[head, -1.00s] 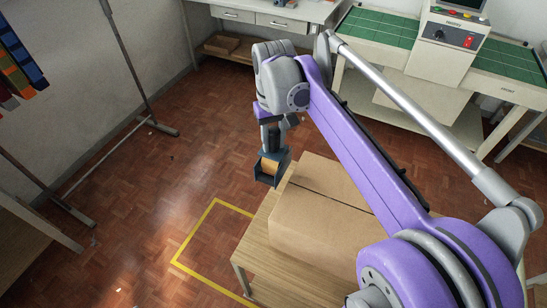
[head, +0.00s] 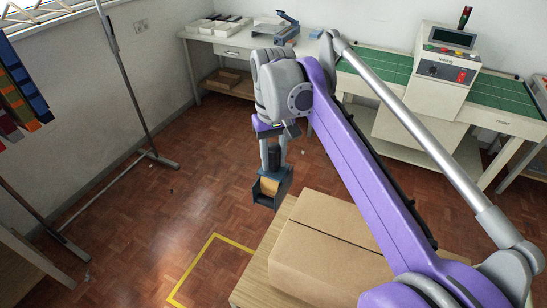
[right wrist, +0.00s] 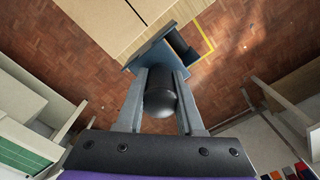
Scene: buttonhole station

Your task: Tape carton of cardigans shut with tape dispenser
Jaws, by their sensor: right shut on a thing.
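My right gripper (head: 273,156) is shut on the dark handle of the blue-grey tape dispenser (head: 281,195), which has a tan tape roll in it. The dispenser hangs in the air by the left edge of the carton, apart from it in the head view; it also shows in the right wrist view (right wrist: 148,52). The brown carton (head: 318,245) sits on a wooden table (head: 262,264). Its top flaps lie closed with a dark seam between them. My right arm covers its right part, and the cardigans are hidden. My left gripper is not in view.
A yellow floor outline (head: 200,262) lies left of the table. A garment rack (head: 130,90) stands at the left. A white bench (head: 232,42) with trays and a machine (head: 440,68) beside green mats stand at the back. Open parquet floor lies between.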

